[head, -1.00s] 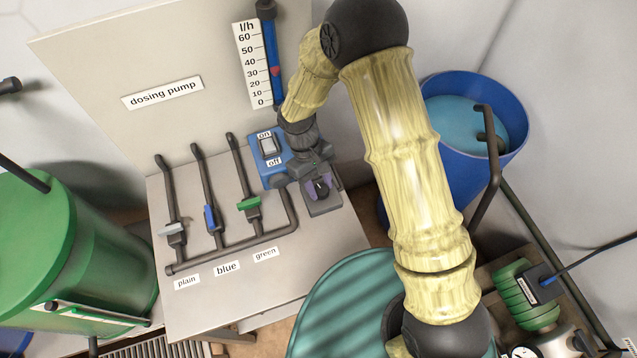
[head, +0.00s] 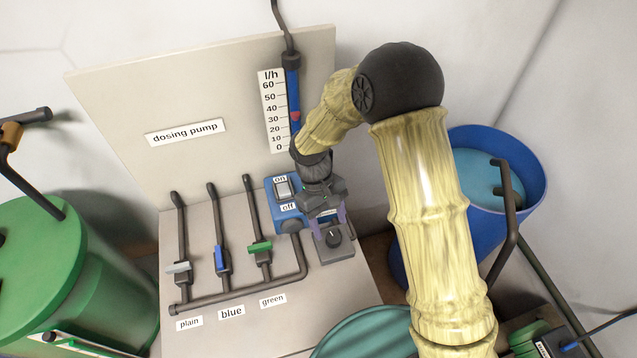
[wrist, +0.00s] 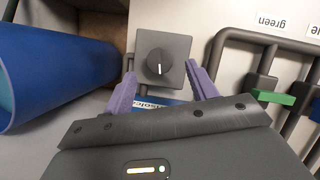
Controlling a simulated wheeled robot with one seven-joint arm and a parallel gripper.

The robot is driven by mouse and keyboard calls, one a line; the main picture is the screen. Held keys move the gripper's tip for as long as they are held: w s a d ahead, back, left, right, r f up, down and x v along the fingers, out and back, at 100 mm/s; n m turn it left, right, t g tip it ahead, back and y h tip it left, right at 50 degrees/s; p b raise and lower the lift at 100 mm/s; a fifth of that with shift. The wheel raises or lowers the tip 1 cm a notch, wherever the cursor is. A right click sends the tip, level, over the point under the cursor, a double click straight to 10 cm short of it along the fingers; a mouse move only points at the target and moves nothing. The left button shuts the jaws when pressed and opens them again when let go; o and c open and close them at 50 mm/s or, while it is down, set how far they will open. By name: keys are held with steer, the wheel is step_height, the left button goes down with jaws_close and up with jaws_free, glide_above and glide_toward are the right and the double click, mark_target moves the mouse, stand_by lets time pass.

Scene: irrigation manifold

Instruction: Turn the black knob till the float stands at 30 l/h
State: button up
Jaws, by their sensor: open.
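The black knob (head: 333,238) sits on a grey square block at the front right of the grey panel. Its white pointer mark shows in both now views, and the knob (wrist: 160,62) is bare in the wrist view. My gripper (head: 327,220) is open, its purple fingers apart on either side and short of the knob, not gripping it. The red float (head: 295,115) stands in the blue tube beside the l/h scale (head: 274,110), close to the 30 mark. The exact reading is hard to tell at this slant.
A blue on/off switch box (head: 287,205) stands just left of my gripper. Pipes with grey, blue and green (head: 260,247) valve handles lie further left. A blue barrel (head: 480,225) stands right, a green tank (head: 70,290) left. A teal round lid (head: 365,335) lies in front.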

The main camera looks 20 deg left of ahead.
steer(key=b+v, duration=0.2)
steer(key=v, duration=1.1)
steer(key=shift+w+r, duration=0.15)
steer(key=s+d+m+t+y, duration=0.1)
steer(key=s+d+m, duration=0.1)
steer(key=d, duration=0.7)
steer(key=s+d+m+t+y, duration=0.1)
steer(key=s+d+m+t, duration=0.1)
steer(key=d+m, duration=0.3)
steer(key=s+d+m+t+y, duration=0.1)
steer(key=s+d+m+t, duration=0.1)
steer(key=d, duration=1.2)
steer(key=shift+f+m, duration=0.3)
steer(key=shift+m, duration=0.4)
steer(key=shift+s+d, duration=0.1)
steer(key=shift+d, duration=0.05)
stand_by(0.5)
